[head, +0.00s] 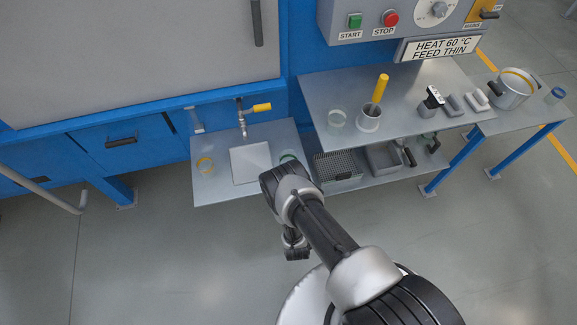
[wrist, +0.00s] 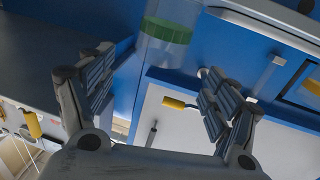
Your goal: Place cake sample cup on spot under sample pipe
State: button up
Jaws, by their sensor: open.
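In the wrist view, a clear cup with a green band (wrist: 165,30) stands just beyond my fingertips, apart from them. My gripper (wrist: 155,85) is open and empty. In the head view my arm hides the gripper, and a greenish clear cup (head: 288,156) shows just past the arm's end, at the right of the small low shelf. Which cup is the cake sample cup I cannot tell. The sample pipe (head: 242,124) with a yellow handle hangs above a pale square (head: 250,162) on the shelf.
A steel bench (head: 310,85) at the right holds another clear cup (head: 337,118), a metal beaker (head: 369,118) with a yellow-handled tool, several small tools and a pot (head: 510,90). A lower shelf (head: 375,182) carries trays. Blue cabinets stand behind; the front floor is clear.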

aim_at(288, 150)
jog(key=w, duration=0.2)
jog(key=shift+w+a+b, duration=0.2)
jog(key=shift+w+b, duration=0.1)
jog(key=shift+w, duration=0.1)
jog(key=w, duration=0.1)
jog(key=w+b, duration=0.1)
jog(key=w, duration=0.1)
jog(key=w+b, duration=0.1)
jog(key=shift+w+a+f, duration=0.15)
jog(key=shift+a+f, duration=0.05)
jog(key=shift+f, duration=0.05)
jog(key=shift+w+a+r, duration=0.1)
jog(key=shift+w, duration=0.35)
jog(key=shift+c, duration=0.6)
jog(key=c, duration=1.1)
jog(key=shift+c, duration=0.2)
